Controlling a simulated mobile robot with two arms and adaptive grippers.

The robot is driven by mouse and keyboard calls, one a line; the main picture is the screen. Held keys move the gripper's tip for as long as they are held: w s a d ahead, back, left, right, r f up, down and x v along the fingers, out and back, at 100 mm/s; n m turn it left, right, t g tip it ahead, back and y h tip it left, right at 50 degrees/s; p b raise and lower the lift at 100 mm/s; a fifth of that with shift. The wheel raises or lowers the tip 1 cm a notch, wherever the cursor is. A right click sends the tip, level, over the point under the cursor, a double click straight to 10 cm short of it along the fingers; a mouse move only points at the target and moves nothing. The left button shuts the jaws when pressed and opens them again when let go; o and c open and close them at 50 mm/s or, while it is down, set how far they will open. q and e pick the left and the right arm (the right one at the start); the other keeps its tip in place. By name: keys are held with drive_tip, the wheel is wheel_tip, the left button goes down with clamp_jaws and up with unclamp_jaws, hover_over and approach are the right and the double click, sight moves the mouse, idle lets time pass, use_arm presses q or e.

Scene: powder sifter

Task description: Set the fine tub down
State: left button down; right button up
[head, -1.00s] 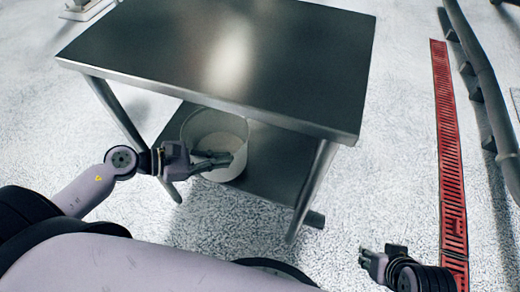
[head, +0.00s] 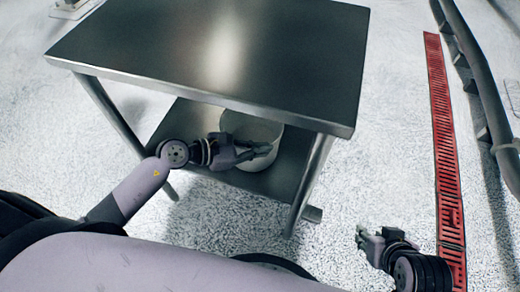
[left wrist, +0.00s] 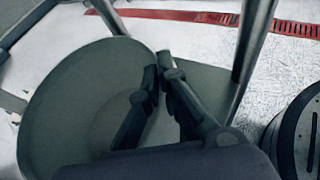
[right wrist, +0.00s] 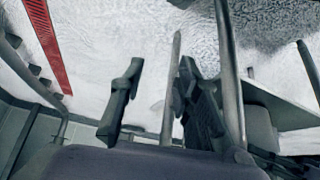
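The fine tub (head: 258,130) is a pale, round, open tub at the lower shelf (head: 290,165) of the steel table, partly under the tabletop. My left gripper (head: 268,150) is at its near rim. In the left wrist view the tub (left wrist: 60,100) fills the left side. The two fingertips (left wrist: 159,65) are close together, one inside the wall and one outside, pinching the rim. I cannot tell whether the tub's base touches the shelf. My right gripper (head: 362,240) is empty, low at the right; its fingers (right wrist: 158,75) stand apart in the right wrist view.
The steel tabletop (head: 210,55) overhangs the shelf. A table leg (head: 310,185) stands right of the tub. A red floor grating (head: 445,150) and a grey pipe (head: 480,80) run along the right.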

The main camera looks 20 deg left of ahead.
drive_tip(key=shift+w+a+r+t, duration=0.2)
drive_tip(key=shift+w+t, duration=0.1)
drive_tip(key=shift+w, duration=0.15)
use_arm(q)
drive_tip(key=shift+f, duration=0.15)
drive_tip(key=c, duration=2.3)
unclamp_jaws()
drive_tip(key=shift+f, duration=0.15)
drive_tip(key=o, duration=0.5)
drive_tip(key=shift+s, duration=0.1)
use_arm(e)
drive_tip(key=shift+w+r, duration=0.15)
drive_tip(key=shift+w, duration=0.15)
